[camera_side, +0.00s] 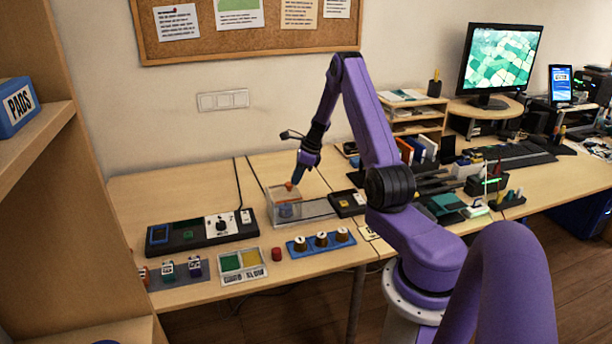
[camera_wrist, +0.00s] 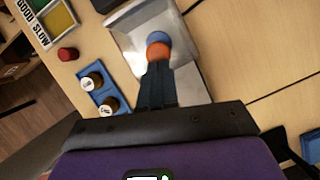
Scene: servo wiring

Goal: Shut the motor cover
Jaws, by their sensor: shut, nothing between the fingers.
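The motor unit (camera_side: 318,210) has a grey base and clear walls at its left end, and stands mid-table in the side view. A blue motor part (camera_side: 286,211) shows through the walls, with an orange piece (camera_side: 289,186) above it. In the wrist view the orange piece (camera_wrist: 158,50) and a blue round part (camera_wrist: 155,37) lie just beyond my fingertips. My gripper (camera_side: 298,179) is shut and empty, pointing down close above the orange piece; it also shows in the wrist view (camera_wrist: 156,64). Whether it touches is unclear. The clear cover's exact angle is hard to make out.
A black control box (camera_side: 200,232) stands left of the motor unit. In front are a blue strip with brown knobs (camera_side: 321,241), a red button (camera_side: 276,254) and a green and yellow tray (camera_side: 241,265). Bare table lies behind the motor unit.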

